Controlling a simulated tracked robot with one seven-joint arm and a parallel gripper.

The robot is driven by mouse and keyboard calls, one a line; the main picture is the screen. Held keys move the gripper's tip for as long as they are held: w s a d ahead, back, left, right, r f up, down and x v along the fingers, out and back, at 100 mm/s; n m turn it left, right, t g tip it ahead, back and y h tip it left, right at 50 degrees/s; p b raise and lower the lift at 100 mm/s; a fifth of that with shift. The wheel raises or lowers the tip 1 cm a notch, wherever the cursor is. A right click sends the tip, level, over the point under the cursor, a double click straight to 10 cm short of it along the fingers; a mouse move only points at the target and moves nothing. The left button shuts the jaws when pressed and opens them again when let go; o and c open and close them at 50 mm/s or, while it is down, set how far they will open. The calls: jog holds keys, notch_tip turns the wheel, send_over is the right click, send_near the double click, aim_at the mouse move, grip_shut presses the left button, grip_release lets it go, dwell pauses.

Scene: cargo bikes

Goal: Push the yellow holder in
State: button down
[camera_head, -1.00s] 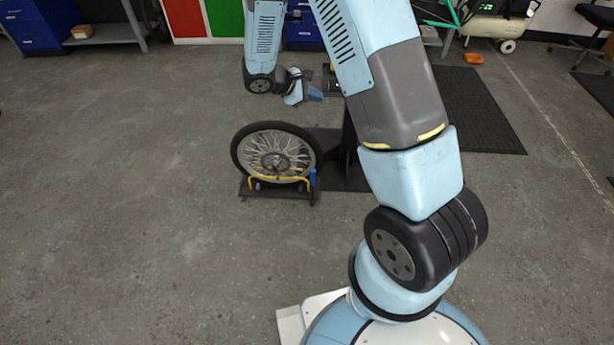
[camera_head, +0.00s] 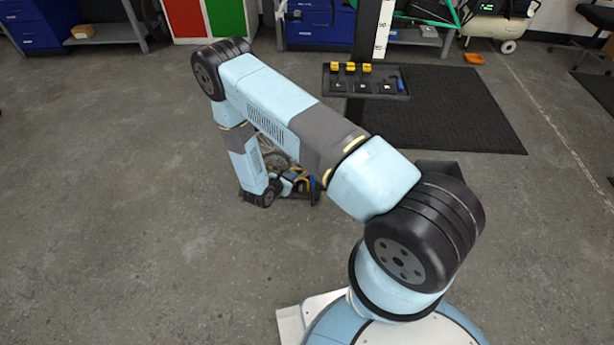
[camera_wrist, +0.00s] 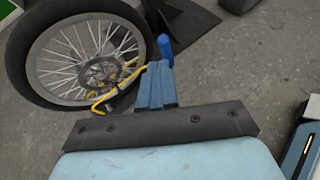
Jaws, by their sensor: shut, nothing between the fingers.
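The yellow holder (camera_wrist: 122,88) is a bent yellow bar in front of the spoked wheel (camera_wrist: 70,62) in the wrist view. In the head view my arm hides most of the wheel and its low dark stand (camera_head: 300,194). My gripper (camera_wrist: 158,68) is shut and empty, with its blue fingers just right of the yellow bar. Whether they touch it I cannot tell. A blue upright knob (camera_wrist: 165,48) stands just beyond the fingertips. In the head view my gripper (camera_head: 290,182) is low at the stand.
A dark tray (camera_head: 365,95) with several yellow pieces and a blue item is on a post behind the stand. A black mat (camera_head: 450,115) lies at the back right. Grey floor is clear to the left and front.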

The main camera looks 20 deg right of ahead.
notch_tip(320, 180, down, 4)
jog(key=s+n, duration=0.1)
jog(key=s, duration=0.1)
jog(key=w+r+x, duration=0.1)
jog(key=x, duration=1.2)
jog(key=shift+w+f+y, duration=0.15)
jog(key=shift+w+y, duration=0.05)
jog(key=shift+y, duration=0.1)
jog(key=shift+w+a+n, duration=0.1)
jog(key=shift+a+n, duration=0.05)
jog(key=shift+n, duration=0.15)
